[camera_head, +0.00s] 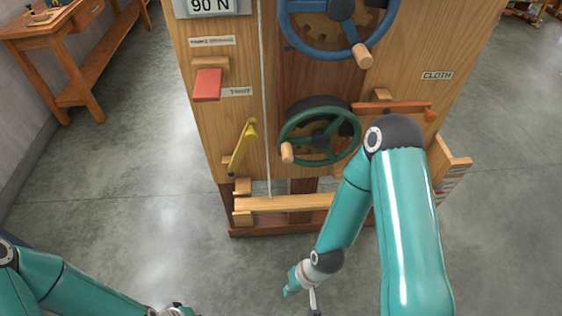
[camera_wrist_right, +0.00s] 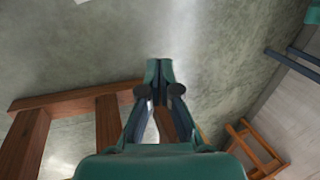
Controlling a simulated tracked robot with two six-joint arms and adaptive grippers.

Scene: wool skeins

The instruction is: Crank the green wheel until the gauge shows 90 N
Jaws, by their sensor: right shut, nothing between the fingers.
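The gauge (camera_head: 210,6) at the top of the wooden machine reads 90 N; its upper part is cut off. The green wheel (camera_head: 347,130) sits low on the front panel, with its wooden handle (camera_head: 287,152) at the lower left of the rim. My right gripper (camera_head: 314,301) is below and in front of the machine, well apart from the wheel. In the right wrist view my right gripper (camera_wrist_right: 159,72) is shut and empty. My left gripper (camera_head: 176,311) barely shows at the bottom edge, and its fingers cannot be made out.
A blue wheel (camera_head: 318,48) with a wooden handle is above the green one. A red block (camera_head: 207,85), a yellow lever (camera_head: 243,145) and an orange lever (camera_head: 405,107) are on the panel. A wooden table (camera_head: 75,45) stands at the left. Grey floor is open around the machine.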

